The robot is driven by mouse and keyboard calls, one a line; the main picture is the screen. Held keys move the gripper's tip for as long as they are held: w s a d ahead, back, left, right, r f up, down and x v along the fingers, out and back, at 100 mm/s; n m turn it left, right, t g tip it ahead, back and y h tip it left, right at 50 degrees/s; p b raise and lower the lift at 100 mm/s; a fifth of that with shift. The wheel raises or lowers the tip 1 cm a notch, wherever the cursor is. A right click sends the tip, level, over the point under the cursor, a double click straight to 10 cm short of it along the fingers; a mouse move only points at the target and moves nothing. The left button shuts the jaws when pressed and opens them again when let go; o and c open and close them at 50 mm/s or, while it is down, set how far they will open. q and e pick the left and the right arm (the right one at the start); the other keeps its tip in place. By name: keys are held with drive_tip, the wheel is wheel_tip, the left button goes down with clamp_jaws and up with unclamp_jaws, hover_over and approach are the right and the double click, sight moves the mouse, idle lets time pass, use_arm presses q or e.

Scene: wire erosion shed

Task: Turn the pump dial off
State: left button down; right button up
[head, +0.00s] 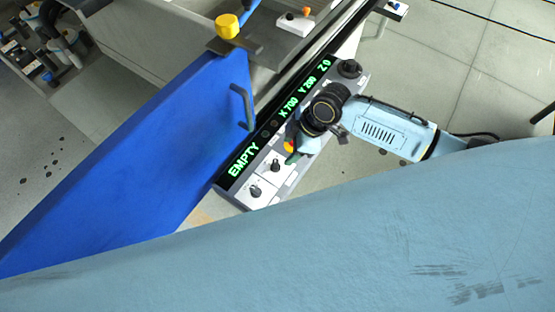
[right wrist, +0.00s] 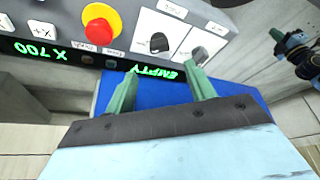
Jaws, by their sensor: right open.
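The control panel (head: 234,196) carries two black dials on white plates at its lower end, a nearer dial (head: 256,191) and a farther dial (head: 275,165). In the right wrist view they are the end dial (right wrist: 197,54) and the inner dial (right wrist: 158,42). Their labels are too small to read, so I cannot tell which is the pump dial. My right gripper (head: 291,159) is open over the panel, beside the farther dial. In the right wrist view its green fingers (right wrist: 163,70) are apart with nothing between them; the right fingertip overlaps the end dial's lower edge.
A red stop button (right wrist: 101,24) on a yellow base sits beside the dials. A green-lettered display (head: 244,160) reads EMPTY, X700, Y200, Z0. A blue door (head: 150,150) with a handle stands left of the panel. A large black knob (head: 349,69) is at the panel's far end.

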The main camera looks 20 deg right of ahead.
drive_tip(key=x, duration=0.9)
drive_tip(key=shift+w+a+f+b, duration=0.1)
drive_tip(key=shift+b, duration=0.25)
drive_tip(key=c, duration=1)
